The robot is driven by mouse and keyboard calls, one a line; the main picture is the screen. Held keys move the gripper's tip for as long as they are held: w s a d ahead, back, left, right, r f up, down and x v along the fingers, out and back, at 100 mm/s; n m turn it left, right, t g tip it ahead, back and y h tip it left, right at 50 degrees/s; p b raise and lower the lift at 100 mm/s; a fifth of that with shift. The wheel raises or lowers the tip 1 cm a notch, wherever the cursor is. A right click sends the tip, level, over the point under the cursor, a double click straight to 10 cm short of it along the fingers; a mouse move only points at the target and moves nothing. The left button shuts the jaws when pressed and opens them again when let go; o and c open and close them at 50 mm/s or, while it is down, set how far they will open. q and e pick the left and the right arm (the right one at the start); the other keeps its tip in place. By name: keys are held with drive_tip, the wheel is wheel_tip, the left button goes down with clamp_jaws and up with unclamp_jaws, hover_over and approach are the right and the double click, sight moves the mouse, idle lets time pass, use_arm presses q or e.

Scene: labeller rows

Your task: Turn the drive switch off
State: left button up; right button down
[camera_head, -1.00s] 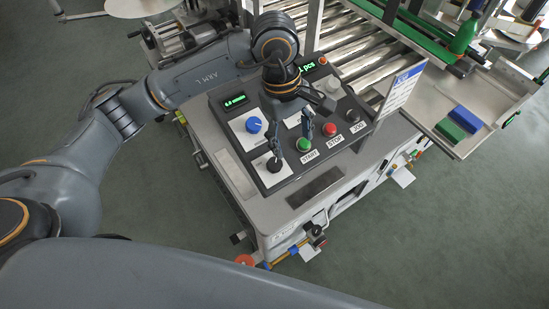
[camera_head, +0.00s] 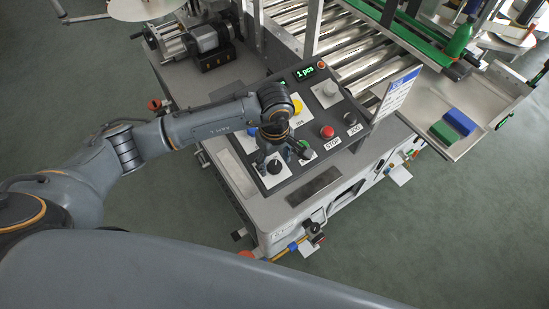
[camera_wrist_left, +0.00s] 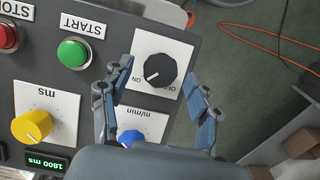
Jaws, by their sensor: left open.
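The drive switch is a black rotary knob (camera_wrist_left: 160,70) on a white plate marked ON and OFF in the left wrist view. Its white pointer line is turned toward the ON mark. In the head view the knob (camera_head: 274,167) sits at the panel's near left corner. My left gripper (camera_head: 279,157) is above this corner, pointing down. In the wrist view its open fingers (camera_wrist_left: 157,80) lie on either side of the knob, with visible gaps. I cannot tell how high the fingertips are above the plate. My right gripper is not in view.
The green START button (camera_wrist_left: 74,53) and red STOP button (camera_head: 327,131) are near. A yellow knob (camera_wrist_left: 32,127) and a blue knob (camera_wrist_left: 131,138) share the panel. An upright sign (camera_head: 397,92) stands at the panel's right edge. A roller conveyor (camera_head: 345,40) lies behind.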

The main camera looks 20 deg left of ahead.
use_arm(q)
drive_tip(key=shift+f, duration=0.45)
drive_tip(key=shift+c, duration=0.5)
drive_tip(key=c, duration=1.1)
drive_tip(key=shift+f+n+b, duration=0.2)
drive_tip(key=shift+n+b, duration=0.5)
drive_tip(key=shift+b, duration=0.45)
drive_tip(key=n+t+b, duration=0.1)
drive_tip(key=n+b, duration=0.3)
drive_tip(key=b, duration=0.2)
drive_tip(key=n+t+b, duration=0.2)
drive_tip(key=n+b, duration=0.2)
drive_tip(key=b, duration=0.2)
drive_tip(key=n+t+b, duration=0.1)
drive_tip(key=n+b, duration=0.4)
drive_tip(key=b, duration=0.2)
drive_tip(key=shift+s+f+t, duration=0.1)
drive_tip(key=shift+s+t, duration=0.3)
drive_tip(key=shift+r+n+b, duration=0.2)
drive_tip(key=shift+n+b, duration=0.5)
drive_tip(key=shift+b, duration=0.25)
drive_tip(key=o, duration=1.2)
drive_tip(key=shift+s, duration=0.1)
